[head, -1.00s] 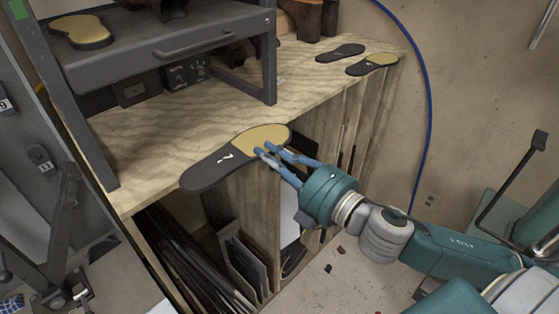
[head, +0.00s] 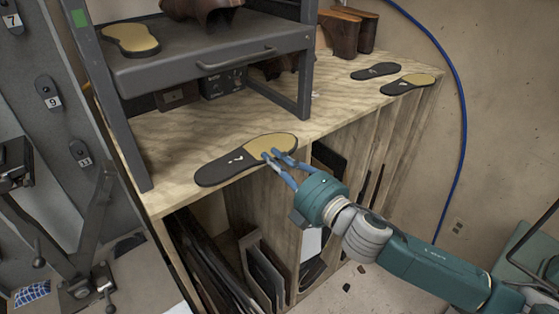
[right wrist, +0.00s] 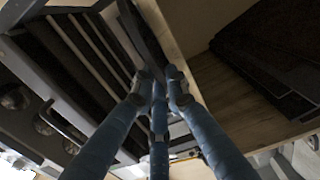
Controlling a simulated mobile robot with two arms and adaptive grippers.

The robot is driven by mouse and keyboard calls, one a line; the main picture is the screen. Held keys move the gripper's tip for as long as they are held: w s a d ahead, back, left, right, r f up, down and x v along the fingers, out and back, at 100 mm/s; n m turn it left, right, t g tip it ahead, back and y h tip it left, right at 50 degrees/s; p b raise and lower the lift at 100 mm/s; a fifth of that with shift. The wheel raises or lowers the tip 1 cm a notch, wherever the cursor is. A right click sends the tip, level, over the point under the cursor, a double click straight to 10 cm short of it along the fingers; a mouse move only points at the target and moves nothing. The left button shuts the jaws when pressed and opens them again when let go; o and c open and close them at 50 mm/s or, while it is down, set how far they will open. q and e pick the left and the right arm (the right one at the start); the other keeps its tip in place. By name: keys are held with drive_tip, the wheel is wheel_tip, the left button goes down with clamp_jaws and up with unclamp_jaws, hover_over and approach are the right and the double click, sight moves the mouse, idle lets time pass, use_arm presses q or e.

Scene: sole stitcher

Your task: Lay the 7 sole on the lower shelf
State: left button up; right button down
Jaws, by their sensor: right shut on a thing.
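The black sole with a tan heel part and a white 7-like mark (head: 222,169) is in the head view, over the front edge of the wooden bench. My right gripper (head: 274,157) is shut on its tan end from the right. Whether the sole touches the bench top is unclear. A grey metal rack stands on the bench, with a shelf (head: 180,77) in its frame and a tan sole (head: 130,40) on that shelf. In the right wrist view my right fingers (right wrist: 158,85) are close together; the sole is hard to make out there. My left gripper is not in view.
Brown shoe forms (head: 340,32) stand behind. A rack post (head: 128,150) rises left of the held sole. The bench top (head: 330,105) between is clear.

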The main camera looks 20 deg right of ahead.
drive_tip(key=shift+f, duration=0.15)
drive_tip(key=c, duration=1.7)
unclamp_jaws()
drive_tip(key=shift+o, duration=0.2)
drive_tip(key=shift+s+f, duration=0.1)
drive_tip(key=v, duration=1.2)
drive_tip(key=shift+d, duration=0.1)
